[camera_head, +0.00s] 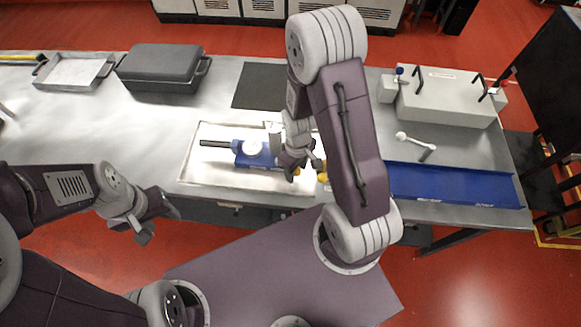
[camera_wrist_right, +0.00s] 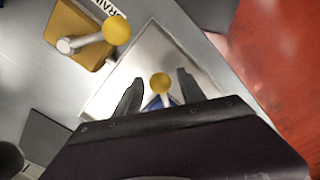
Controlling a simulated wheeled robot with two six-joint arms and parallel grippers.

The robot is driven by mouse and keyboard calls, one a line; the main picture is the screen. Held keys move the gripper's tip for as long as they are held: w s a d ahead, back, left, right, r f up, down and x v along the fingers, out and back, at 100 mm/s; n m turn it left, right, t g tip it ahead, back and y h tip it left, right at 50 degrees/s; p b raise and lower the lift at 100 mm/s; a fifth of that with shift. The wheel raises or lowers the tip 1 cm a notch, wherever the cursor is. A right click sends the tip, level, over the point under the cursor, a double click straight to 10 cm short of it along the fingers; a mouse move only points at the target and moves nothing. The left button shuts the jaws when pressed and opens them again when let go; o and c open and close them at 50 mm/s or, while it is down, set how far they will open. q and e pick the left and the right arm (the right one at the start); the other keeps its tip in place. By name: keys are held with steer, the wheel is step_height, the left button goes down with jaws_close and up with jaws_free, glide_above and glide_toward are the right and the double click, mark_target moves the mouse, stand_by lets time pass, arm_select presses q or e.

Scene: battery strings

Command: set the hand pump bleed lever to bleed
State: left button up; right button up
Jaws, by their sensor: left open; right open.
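The blue hand pump (camera_head: 246,160) with a black handle (camera_head: 215,144) sits in a shallow metal tray (camera_head: 190,180) on the bench. My right gripper (camera_head: 293,172) is at the pump's right end and partly hides it. In the right wrist view, a yellow ball knob (camera_wrist_right: 160,82) shows between the two open fingers of that gripper (camera_wrist_right: 160,85), with a bit of blue behind it. I cannot tell whether the fingers touch the knob. The lever's setting is hidden. My left gripper (camera_head: 156,222) is open and empty, in front of the bench, away from the pump.
In the right wrist view, a second yellow ball knob (camera_wrist_right: 117,30) on a metal lever stands on a brass-coloured block (camera_wrist_right: 75,35) beside a partly readable label. A blue tray (camera_head: 450,186) lies right of my right arm. A dark case (camera_head: 163,66) and a grey box (camera_head: 445,95) stand farther back.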

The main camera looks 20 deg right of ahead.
jaws_close()
steer(key=shift+s+a+m, duration=0.25)
steer(key=shift+a+m, duration=0.55)
steer(key=shift+m, duration=0.4)
steer(key=shift+a+m+p, duration=0.3)
steer(key=shift+a+m, duration=0.2)
steer(key=shift+m, duration=0.3)
steer(key=shift+s+a+m, duration=0.1)
steer(key=shift+a+m, duration=0.2)
steer(key=shift+m, duration=0.2)
steer(key=shift+a+m, duration=0.85)
steer(key=shift+m, duration=0.35)
